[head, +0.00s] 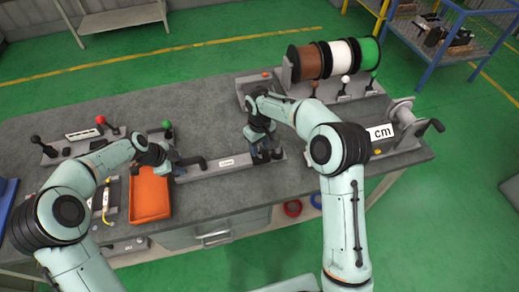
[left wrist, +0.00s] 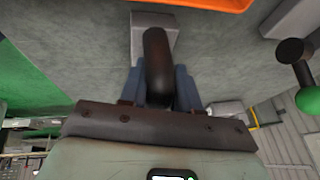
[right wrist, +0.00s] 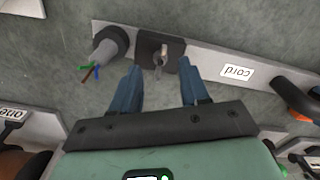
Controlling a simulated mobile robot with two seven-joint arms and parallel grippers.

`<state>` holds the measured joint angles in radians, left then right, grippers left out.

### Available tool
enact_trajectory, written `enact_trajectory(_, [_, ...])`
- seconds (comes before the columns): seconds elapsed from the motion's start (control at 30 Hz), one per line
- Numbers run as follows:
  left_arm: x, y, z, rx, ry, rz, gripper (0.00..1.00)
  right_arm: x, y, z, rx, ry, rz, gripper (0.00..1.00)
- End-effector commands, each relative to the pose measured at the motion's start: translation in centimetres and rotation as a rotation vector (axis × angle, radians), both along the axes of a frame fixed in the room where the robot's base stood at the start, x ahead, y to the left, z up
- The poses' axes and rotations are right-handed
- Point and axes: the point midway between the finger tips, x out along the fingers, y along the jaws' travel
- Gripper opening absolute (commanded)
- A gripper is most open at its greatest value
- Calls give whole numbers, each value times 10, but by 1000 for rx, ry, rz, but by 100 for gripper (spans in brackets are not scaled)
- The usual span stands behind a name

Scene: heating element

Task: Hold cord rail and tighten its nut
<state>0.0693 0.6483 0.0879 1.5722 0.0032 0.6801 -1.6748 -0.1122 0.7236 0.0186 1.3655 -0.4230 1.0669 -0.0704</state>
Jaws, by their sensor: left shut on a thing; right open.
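The grey cord rail (head: 215,169) with its white label lies along the front of the workbench. My left gripper (head: 172,163) is shut on the black handle (left wrist: 157,55) at the rail's left end. In the right wrist view the cord rail (right wrist: 205,62) carries a black block (right wrist: 178,60) with a small metal nut or bolt (right wrist: 163,51) on it. A grey cord end (right wrist: 112,44) with coloured wires sticks out beside the block. My right gripper (right wrist: 160,80) is open and empty, with its fingertips just short of the block. In the head view my right wrist partly hides this end.
An orange tray (head: 150,196) stands left of the rail. Spools (head: 306,62) stand at the back right, with levers below. A cranked device marked "cm" (head: 382,132) is at the right. Levers (head: 100,120) stand at the left. The bench middle behind the rail is clear.

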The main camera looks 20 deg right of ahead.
Motion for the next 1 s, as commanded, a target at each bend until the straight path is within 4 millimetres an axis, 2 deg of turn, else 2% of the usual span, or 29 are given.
enact_trajectory(0.03, [0, 0, 1, 0, -1, 0, 0, 0, 0, -8, -1, 2, 0, 45])
enact_trajectory(0.2, [0, 0, 1, 0, -1, 0, 0, 0, 0, -23, -1, 0, -1, 45])
enact_trajectory(0.53, [0, 0, 1, 0, -1, 0, 0, 0, 0, -26, 1, -2, -1, 45])
enact_trajectory(0.57, [0, 0, 1, 0, -1, 0, 0, 0, 0, -26, 1, -2, -1, 39])
enact_trajectory(0.6, [0, 0, 1, 0, -1, 0, 0, 0, 0, -26, 1, -2, -1, 26])
enact_trajectory(0.67, [0, 0, 1, 0, -1, 0, 0, 0, 0, -26, 1, -2, -1, 6])
enact_trajectory(0.7, [0, 0, 1, 0, -1, 0, 0, 0, 0, -25, 1, -2, -1, 0])
enact_trajectory(1.0, [0, 0, 1, 0, -1, 0, 0, 0, 0, -25, 0, -1, -19, 0])
